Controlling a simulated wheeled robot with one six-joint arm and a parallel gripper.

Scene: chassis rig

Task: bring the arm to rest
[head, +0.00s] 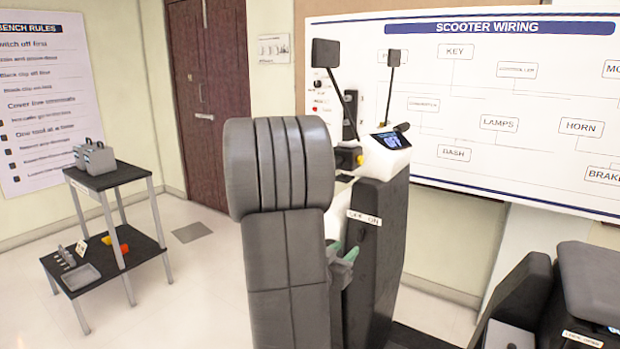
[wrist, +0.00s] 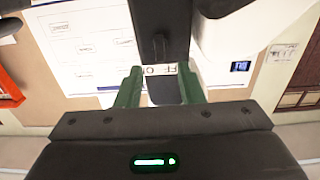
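My gripper (head: 345,254) shows in the head view as green fingertips, partly hidden behind my grey arm, close to the front panel of the scooter rig (head: 382,250). In the wrist view my gripper (wrist: 160,84) has its two green fingers apart, with no object seen held between them. Beyond the gap are the dark panel and a white label (wrist: 160,69) reading OFF and ON. The same label (head: 364,218) is on the panel in the head view. I cannot tell whether the fingers touch the panel.
A two-shelf cart (head: 112,180) at left carries a grey toolbox (head: 95,158) and small parts. The rig's mirrors (head: 326,53) and display (head: 391,141) rise behind my arm. A dark seat (head: 590,285) is at lower right. Floor between cart and arm is clear.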

